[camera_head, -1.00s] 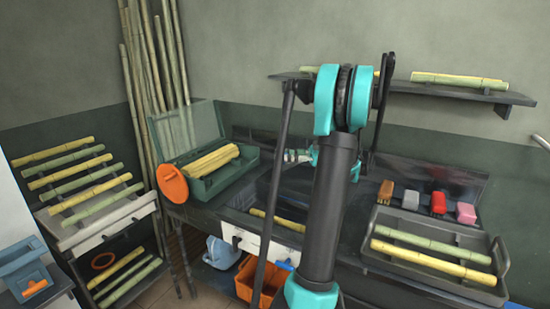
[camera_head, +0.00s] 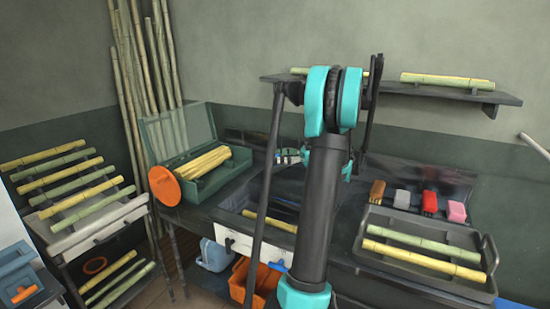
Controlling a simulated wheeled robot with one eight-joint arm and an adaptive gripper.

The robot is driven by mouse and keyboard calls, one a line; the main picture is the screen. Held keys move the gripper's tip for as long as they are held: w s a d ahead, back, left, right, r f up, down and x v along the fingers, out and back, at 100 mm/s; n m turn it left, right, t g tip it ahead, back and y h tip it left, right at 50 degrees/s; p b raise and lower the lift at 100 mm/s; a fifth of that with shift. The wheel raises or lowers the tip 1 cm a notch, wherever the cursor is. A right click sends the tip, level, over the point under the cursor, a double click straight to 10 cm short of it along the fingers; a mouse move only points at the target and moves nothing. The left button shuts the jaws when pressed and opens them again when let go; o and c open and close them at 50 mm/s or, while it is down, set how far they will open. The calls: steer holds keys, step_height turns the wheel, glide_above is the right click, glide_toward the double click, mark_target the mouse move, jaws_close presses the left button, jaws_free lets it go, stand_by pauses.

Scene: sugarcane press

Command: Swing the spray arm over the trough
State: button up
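My arm stands upright in the middle of the view and covers part of the counter. Behind it, a small teal, dark and white part (camera_head: 289,156) shows just above the counter; I cannot tell whether it is my gripper or part of a fixture. My gripper's fingers cannot be made out. A dark recessed basin (camera_head: 284,196), which looks like the trough, is set into the counter left of and behind my arm. A yellow cane (camera_head: 268,222) lies at its front. I cannot make out the spray arm with certainty; it may be hidden behind my arm.
A green open box (camera_head: 190,185) with yellow canes and an orange disc (camera_head: 164,186) stand left on the counter. A grey tray (camera_head: 372,220) with canes and several brushes (camera_head: 429,201) are at right. A shelf (camera_head: 400,88) hangs above. A cane rack (camera_head: 68,236) stands at left.

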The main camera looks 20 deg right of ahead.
step_height(320, 180, up, 10)
steer(key=shift+f, duration=0.1)
stand_by(0.4)
steer(key=shift+c, duration=0.3)
steer(key=shift+w, duration=0.1)
steer(key=shift+c, duration=1.1)
steer(key=w+a+m+g+h, duration=0.1)
steer(key=w+a+h, duration=0.1)
steer(key=w+a+f+m+g+h, duration=0.1)
steer(key=w+a+h, duration=0.1)
steer(key=h, duration=0.1)
steer(key=shift+m, duration=0.3)
jaws_close()
step_height(320, 180, up, 3)
steer(key=s+d+m+g+h, duration=0.1)
steer(key=s+d+g+h, duration=0.1)
steer(key=h, duration=0.6)
step_height(320, 180, down, 10)
steer(key=shift+s+r+h, duration=0.2)
steer(key=shift+s+h, duration=0.1)
